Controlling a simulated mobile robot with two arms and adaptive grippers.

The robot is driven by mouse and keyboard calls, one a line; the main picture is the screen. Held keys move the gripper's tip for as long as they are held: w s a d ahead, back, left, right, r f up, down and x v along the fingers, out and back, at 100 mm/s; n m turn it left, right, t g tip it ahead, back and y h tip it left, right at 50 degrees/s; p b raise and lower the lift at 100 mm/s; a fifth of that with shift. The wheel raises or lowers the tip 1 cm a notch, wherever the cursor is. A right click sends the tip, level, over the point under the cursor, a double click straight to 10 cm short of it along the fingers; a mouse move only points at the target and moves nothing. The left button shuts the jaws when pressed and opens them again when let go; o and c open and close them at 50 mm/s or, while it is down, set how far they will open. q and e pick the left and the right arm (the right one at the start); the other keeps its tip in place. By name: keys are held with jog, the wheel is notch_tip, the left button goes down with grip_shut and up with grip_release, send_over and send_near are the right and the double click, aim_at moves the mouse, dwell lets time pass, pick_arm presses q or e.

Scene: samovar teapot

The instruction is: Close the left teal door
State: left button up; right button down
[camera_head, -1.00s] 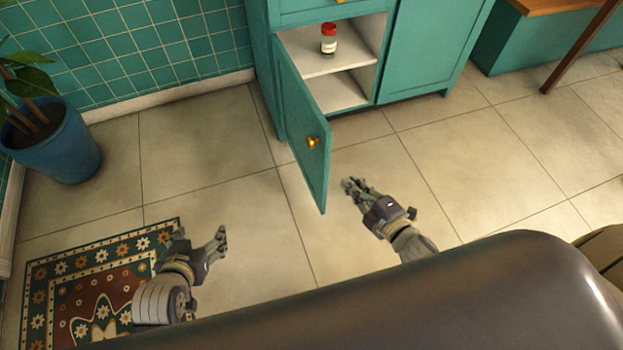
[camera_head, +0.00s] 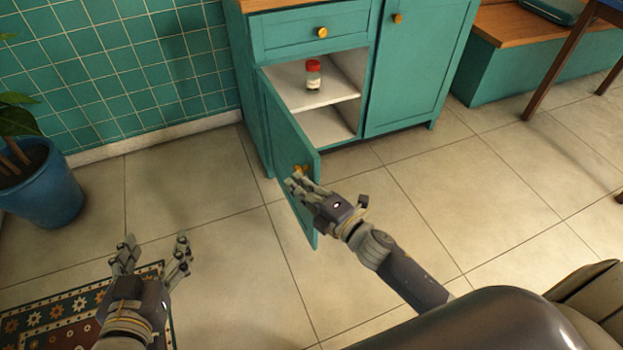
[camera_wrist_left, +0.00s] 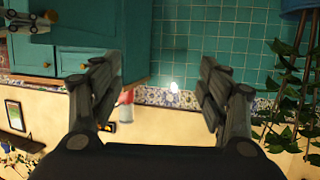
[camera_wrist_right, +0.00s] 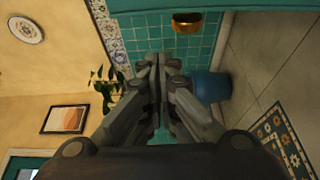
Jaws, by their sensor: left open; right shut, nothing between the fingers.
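The left teal door (camera_head: 279,135) of the cabinet stands open, swung out toward me, with a small gold knob (camera_head: 301,168) near its free edge. My right gripper (camera_head: 297,184) is shut and empty, its fingertips at the door's free edge just below the knob; I cannot tell whether they touch. In the right wrist view, the gold knob (camera_wrist_right: 187,22) shows beyond and to the right of the closed fingers (camera_wrist_right: 158,62). My left gripper (camera_head: 152,246) is open and empty, well left of the door, above the floor near the rug.
Inside the open compartment a red-lidded jar (camera_head: 313,75) stands on the shelf. The right cabinet door (camera_head: 420,65) is shut. A blue plant pot (camera_head: 42,190) stands at the far left, and a patterned rug (camera_head: 50,325) lies below. The floor between the pot and the door is clear.

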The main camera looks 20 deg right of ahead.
aim_at(313, 178)
pick_arm(q)
jog(key=shift+w+d+r+t+h+b, duration=0.1)
jog(key=shift+w+d+r+t+h, duration=0.1)
jog(key=shift+r+t, duration=0.35)
jog(key=shift+w+d+r+t+h+b, duration=0.15)
jog(key=shift+w+r+t, duration=0.1)
jog(key=shift+r, duration=0.5)
jog(key=shift+w+d+r+t+h+b, duration=0.1)
jog(key=shift+w+r+t, duration=0.1)
jog(key=shift+r+t, duration=0.35)
pick_arm(e)
jog(key=shift+w+d, duration=0.2)
jog(key=shift+d, duration=0.75)
jog(key=shift+w+d, duration=0.2)
jog(key=shift+d, duration=0.75)
pick_arm(q)
jog(key=shift+r, duration=0.15)
pick_arm(e)
jog(key=shift+d, duration=0.15)
